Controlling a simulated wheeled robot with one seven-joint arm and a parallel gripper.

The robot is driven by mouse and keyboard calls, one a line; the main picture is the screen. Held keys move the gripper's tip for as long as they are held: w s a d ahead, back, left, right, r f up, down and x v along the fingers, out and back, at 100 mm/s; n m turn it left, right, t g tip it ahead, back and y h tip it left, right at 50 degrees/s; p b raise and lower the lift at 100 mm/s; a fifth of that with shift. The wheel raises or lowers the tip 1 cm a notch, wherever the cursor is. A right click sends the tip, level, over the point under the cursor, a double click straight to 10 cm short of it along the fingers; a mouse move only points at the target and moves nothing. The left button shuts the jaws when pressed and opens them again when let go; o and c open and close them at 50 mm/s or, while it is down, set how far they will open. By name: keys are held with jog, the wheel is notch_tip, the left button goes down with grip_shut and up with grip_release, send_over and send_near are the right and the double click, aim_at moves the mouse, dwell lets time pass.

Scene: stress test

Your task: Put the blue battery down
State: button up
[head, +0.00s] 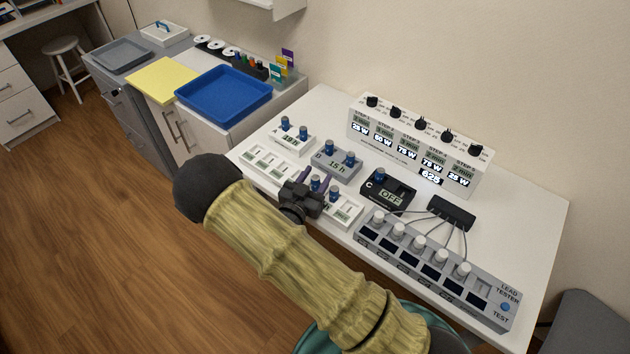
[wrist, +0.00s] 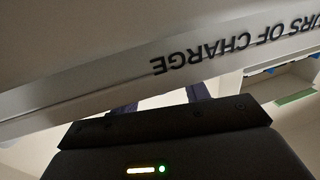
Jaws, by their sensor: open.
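My gripper (head: 317,181) is over the front edge of the white table, with its dark purple fingers apart. A blue-topped battery (head: 316,184) shows between or just behind the fingers; I cannot tell whether they touch it. Another blue battery (head: 335,194) stands just right of the fingers, by a white slotted tray (head: 345,213). In the wrist view the fingers (wrist: 160,98) are apart, and no battery can be made out between them. A pale edge lettered "OURS OF CHARGE", partly cut off, fills much of that view.
A black unit (head: 388,192) reads OFF and holds one battery. A grey lead tester (head: 435,272) lies right; a white display box (head: 415,145) stands behind. A blue tray (head: 223,95) is on the cabinet.

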dwell(0.4)
grip_shut()
notch_tip(320, 180, up, 28)
jog(key=shift+p, duration=0.35)
dwell(0.3)
dwell(0.5)
jog(key=w+d+f+n+t+y+p, duration=0.1)
jog(key=w+d+f+y+p, duration=0.1)
jog(key=d+p, duration=0.35)
jog(key=w+d+f+n+y+p, duration=0.1)
jog(key=w+d+f+p, duration=0.15)
jog(key=p, duration=0.65)
jog(key=s+d+f+n+t+y+p, duration=0.1)
jog(key=s+d+f+n+y+p, duration=0.2)
jog(key=d+f+p, duration=0.4)
jog(key=shift+s+d+f+y+p, duration=0.2)
jog(key=shift+s+y+p, duration=0.6)
jog(key=shift+y, duration=0.3)
